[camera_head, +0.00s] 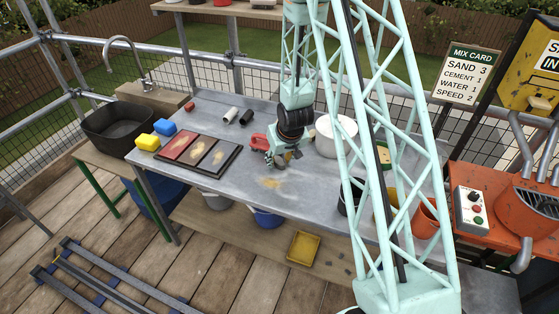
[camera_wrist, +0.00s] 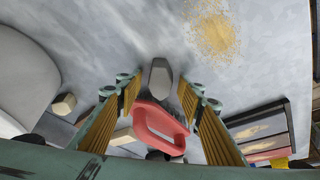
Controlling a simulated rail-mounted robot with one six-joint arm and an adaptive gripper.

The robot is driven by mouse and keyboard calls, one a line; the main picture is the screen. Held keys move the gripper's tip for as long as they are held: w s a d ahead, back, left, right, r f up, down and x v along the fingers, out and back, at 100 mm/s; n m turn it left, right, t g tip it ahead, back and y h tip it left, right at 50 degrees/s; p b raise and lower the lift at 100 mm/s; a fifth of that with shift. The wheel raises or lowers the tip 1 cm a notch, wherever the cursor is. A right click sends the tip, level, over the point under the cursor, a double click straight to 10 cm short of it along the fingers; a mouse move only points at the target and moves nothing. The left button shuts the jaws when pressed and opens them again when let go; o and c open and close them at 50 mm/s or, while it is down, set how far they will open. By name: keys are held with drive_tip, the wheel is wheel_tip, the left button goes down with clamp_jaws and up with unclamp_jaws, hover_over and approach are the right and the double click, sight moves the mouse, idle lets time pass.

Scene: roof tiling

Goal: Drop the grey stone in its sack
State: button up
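My gripper (camera_head: 280,158) is low over the grey table, beside the red-handled tool. In the wrist view its two fingers (camera_wrist: 160,88) stand apart with nothing gripped. A small grey stone (camera_wrist: 160,75) shows between and slightly beyond the fingertips, with a gap on both sides; I cannot tell its exact height relative to the tips. In the head view the stone is mostly hidden or too small to tell apart from the gripper. A red tool handle (camera_wrist: 160,128) lies between the fingers, nearer the palm. I cannot make out a sack in either view.
A white tub (camera_head: 337,136) stands right of my gripper. A sand patch (camera_head: 271,183) lies in front. A tray of coloured panels (camera_head: 198,150), yellow and blue sponges (camera_head: 148,142) and small cylinders (camera_head: 231,115) are on the left. A beige block (camera_wrist: 64,104) lies near the tub.

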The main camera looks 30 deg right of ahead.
drive_tip(key=shift+r, duration=0.15)
drive_tip(key=p+v, duration=0.1)
drive_tip(key=v, duration=1.1)
drive_tip(key=shift+p, duration=0.4)
drive_tip(key=shift+r, duration=0.2)
idle(0.5)
